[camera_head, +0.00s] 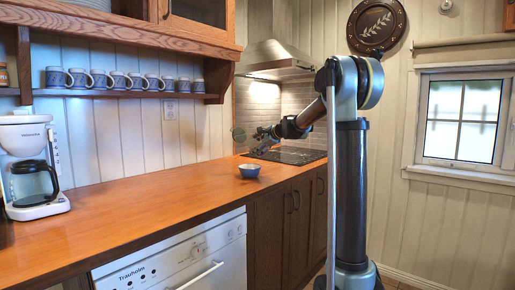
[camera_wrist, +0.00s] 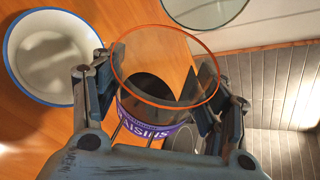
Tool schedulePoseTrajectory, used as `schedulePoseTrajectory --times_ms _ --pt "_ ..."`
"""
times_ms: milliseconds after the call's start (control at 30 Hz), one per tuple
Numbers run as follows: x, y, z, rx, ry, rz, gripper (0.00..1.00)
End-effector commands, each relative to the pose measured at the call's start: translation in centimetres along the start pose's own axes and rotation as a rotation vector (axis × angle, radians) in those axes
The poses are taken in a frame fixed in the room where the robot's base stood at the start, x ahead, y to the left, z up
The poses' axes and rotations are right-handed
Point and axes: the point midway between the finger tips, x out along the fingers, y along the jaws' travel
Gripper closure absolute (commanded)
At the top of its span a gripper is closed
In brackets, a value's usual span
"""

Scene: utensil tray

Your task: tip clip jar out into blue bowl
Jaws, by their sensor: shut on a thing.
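The clip jar (camera_wrist: 175,133) is clear glass with an orange ring at its mouth and a purple label reading "AISINS". My gripper (camera_wrist: 155,80) is shut around it, one finger on each side. A round glass lid (camera_wrist: 205,8) shows beyond the mouth, apart from it. Something dark shows through the mouth; I cannot tell what. The blue bowl (camera_wrist: 48,58), white inside with a blue rim, looks empty and lies to the left of the jar. In the head view the bowl (camera_head: 249,171) sits on the counter, and my gripper (camera_head: 264,137) is above and behind it; the jar is hard to make out.
The wooden counter (camera_head: 140,205) is clear around the bowl. A black cooktop (camera_head: 290,155) lies behind and right of it. A white coffee maker (camera_head: 30,165) stands at the left end. Several mugs (camera_head: 103,79) stand on a wall shelf, and a range hood (camera_head: 273,58) hangs above.

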Motion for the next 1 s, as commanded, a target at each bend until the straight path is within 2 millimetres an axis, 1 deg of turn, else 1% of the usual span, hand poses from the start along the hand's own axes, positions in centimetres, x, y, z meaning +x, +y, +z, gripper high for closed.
schedulePoseTrajectory --times_ms 100,200,533,1000 --pt "0.2 0.5 0.2 -0.122 0.036 -0.051 0.82" --pt "0.2 0.8 0.1 -0.206 0.062 -0.085 0.82" --pt "0.6 1.9 0.2 -0.424 0.129 -0.177 0.82" --pt "-0.1 1.9 1.8 -0.7 0.215 -0.29 0.82"
